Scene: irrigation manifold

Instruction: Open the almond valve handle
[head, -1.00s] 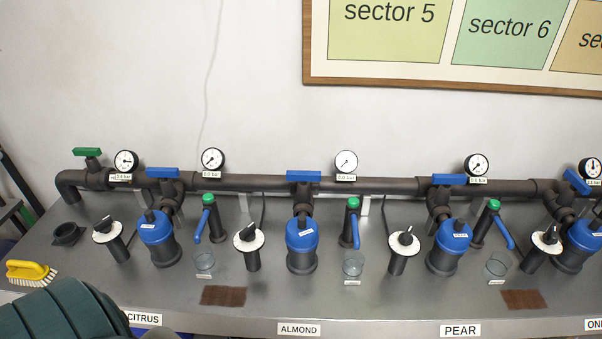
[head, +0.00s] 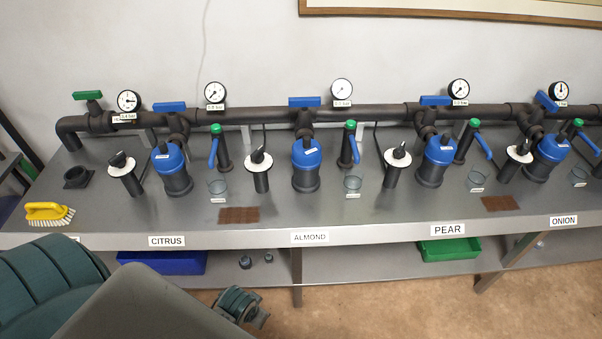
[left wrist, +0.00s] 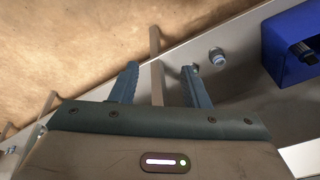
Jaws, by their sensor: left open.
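The almond valve handle (head: 305,101) is a blue bar in the head view, above the main pipe and in line with the ALMOND label (head: 310,237). It lies level, along the main pipe and across its branch. A blue-capped filter (head: 306,165) stands in front of it. My left gripper (head: 240,305) is at the bottom left of the head view, in front of and below the bench edge, far from the handle. In the left wrist view its two fingers (left wrist: 160,85) are apart, with nothing held between them. My right gripper is in neither view.
The grey bench (head: 380,222) carries black dial posts, gauges, glass cups and green-topped tubes with blue levers, close together. A yellow brush (head: 47,211) lies at left. Below are a shelf with a blue bin (head: 165,262) and a green bin (head: 450,249). The floor in front is clear.

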